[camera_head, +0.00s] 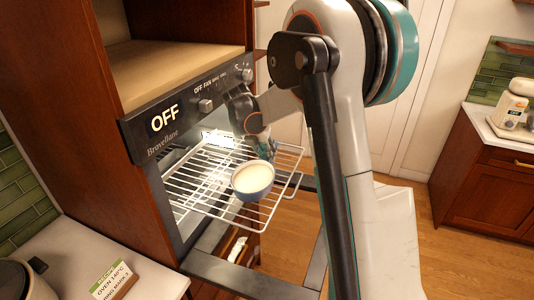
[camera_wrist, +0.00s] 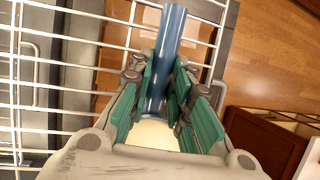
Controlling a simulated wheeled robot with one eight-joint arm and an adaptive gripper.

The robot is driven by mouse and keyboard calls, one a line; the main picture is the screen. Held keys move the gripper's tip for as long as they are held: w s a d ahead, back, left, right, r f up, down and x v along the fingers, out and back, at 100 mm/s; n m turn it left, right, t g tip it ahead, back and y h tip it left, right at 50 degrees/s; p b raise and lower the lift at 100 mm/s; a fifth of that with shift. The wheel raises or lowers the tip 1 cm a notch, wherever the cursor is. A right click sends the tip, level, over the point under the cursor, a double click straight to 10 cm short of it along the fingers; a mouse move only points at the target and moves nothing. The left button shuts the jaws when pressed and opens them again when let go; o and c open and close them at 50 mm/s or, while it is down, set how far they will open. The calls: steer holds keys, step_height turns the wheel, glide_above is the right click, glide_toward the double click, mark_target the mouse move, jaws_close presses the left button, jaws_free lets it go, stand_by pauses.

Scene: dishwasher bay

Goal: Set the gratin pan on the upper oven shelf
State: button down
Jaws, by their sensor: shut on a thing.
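The gratin pan (camera_head: 253,192), small and blue with a pale cream filling, is over the front right part of the wire oven shelf (camera_head: 190,181). The shelf is slid out of the oven. My gripper (camera_head: 264,155) is at the pan's far side, shut on it. In the wrist view, the green fingers of my gripper (camera_wrist: 165,88) close on a long blue part of the gratin pan (camera_wrist: 171,28), with the cream filling showing below. The shelf bars (camera_wrist: 60,67) lie beyond and to the left. I cannot tell whether the pan touches the shelf.
The oven's control panel (camera_head: 185,112) reads OFF, above the shelf. The lowered oven door (camera_head: 245,280) lies below it. A counter with a card (camera_head: 112,283) is at the lower left. Open wooden floor (camera_head: 470,265) is at the right.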

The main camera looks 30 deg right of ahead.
steer(key=c, duration=1.5)
jaws_free()
steer(key=shift+o, duration=0.2)
steer(key=p+v, duration=0.1)
steer(key=v, duration=1.1)
steer(key=s+a+r+m+t+y, duration=0.1)
steer(key=s+a+r+m, duration=0.1)
steer(key=s+m, duration=0.15)
steer(key=s+a+r+m+t, duration=0.1)
steer(key=s+a+r+m, duration=0.15)
steer(key=s, duration=0.25)
steer(key=s+a+f+m+t+y, duration=0.2)
steer(key=s+a+m, duration=0.3)
steer(key=s+m, duration=0.5)
steer(key=s+a+f+m+t+y, duration=0.1)
steer(key=s+a+f+m, duration=0.3)
steer(key=s+m, duration=0.5)
steer(key=shift+s+a+m+t+y, duration=0.4)
steer(key=shift+s+a+t, duration=0.3)
steer(key=shift+s, duration=0.3)
